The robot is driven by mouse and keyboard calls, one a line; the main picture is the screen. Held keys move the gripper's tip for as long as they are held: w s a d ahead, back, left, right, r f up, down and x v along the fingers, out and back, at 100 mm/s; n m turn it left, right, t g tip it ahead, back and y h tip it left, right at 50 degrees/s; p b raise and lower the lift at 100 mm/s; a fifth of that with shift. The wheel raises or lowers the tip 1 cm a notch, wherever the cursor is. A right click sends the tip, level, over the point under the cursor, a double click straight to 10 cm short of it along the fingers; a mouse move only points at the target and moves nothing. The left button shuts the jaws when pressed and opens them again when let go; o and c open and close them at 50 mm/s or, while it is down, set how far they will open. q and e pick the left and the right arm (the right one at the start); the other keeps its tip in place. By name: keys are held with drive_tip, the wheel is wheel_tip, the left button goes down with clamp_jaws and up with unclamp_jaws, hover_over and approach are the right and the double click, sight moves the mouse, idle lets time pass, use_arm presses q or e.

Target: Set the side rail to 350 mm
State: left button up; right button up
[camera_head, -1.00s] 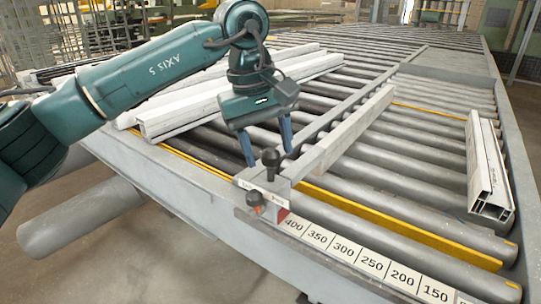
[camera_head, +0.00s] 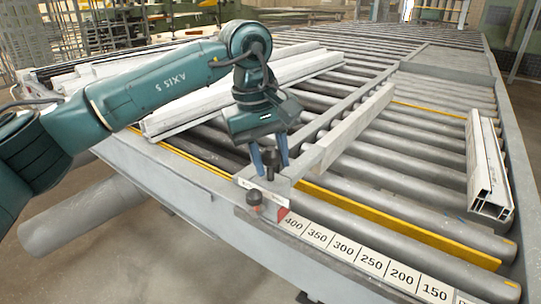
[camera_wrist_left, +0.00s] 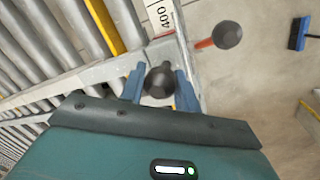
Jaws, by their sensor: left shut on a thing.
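The side rail (camera_head: 355,128) is a long pale bar running back across the rollers from a grey carriage block (camera_head: 250,184) at the front edge. The block's red pointer (camera_head: 283,214) sits at the left end of the scale (camera_head: 343,248), beside the 400 mark; 350 is one mark to the right. A dark upright knob (camera_head: 271,157) stands on the block. My left gripper (camera_head: 269,164) has its blue fingers on either side of this knob, shut on it; the left wrist view shows the knob (camera_wrist_left: 159,82) between them. A second dark knob (camera_head: 254,198) sticks out in front.
White profiles (camera_head: 215,98) lie on the rollers behind my left arm. Another white profile (camera_head: 488,165) lies at the right. A yellow strip (camera_head: 400,228) runs along the front rollers. The rollers right of the side rail are bare up to the right profile.

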use_arm(q)
clamp_jaws()
drive_tip(key=s+d, duration=0.1)
drive_tip(key=d, duration=0.1)
drive_tip(key=s+d, duration=0.2)
drive_tip(key=shift+d, duration=0.1)
use_arm(e)
drive_tip(key=shift+f, duration=0.1)
drive_tip(key=shift+a, duration=0.1)
use_arm(q)
drive_tip(key=o, duration=0.8)
unclamp_jaws()
use_arm(e)
drive_tip(key=shift+s, duration=0.1)
use_arm(q)
drive_tip(key=shift+r+b, duration=0.1)
drive_tip(key=shift+b, duration=0.2)
drive_tip(key=r, duration=0.4)
drive_tip(key=a+r, duration=0.1)
drive_tip(key=r, duration=0.3)
drive_tip(key=a+r, duration=0.1)
drive_tip(key=r, duration=0.3)
drive_tip(key=shift+s+a+r, duration=0.25)
drive_tip(key=shift+s+r, duration=0.15)
use_arm(e)
drive_tip(key=shift+a, duration=0.1)
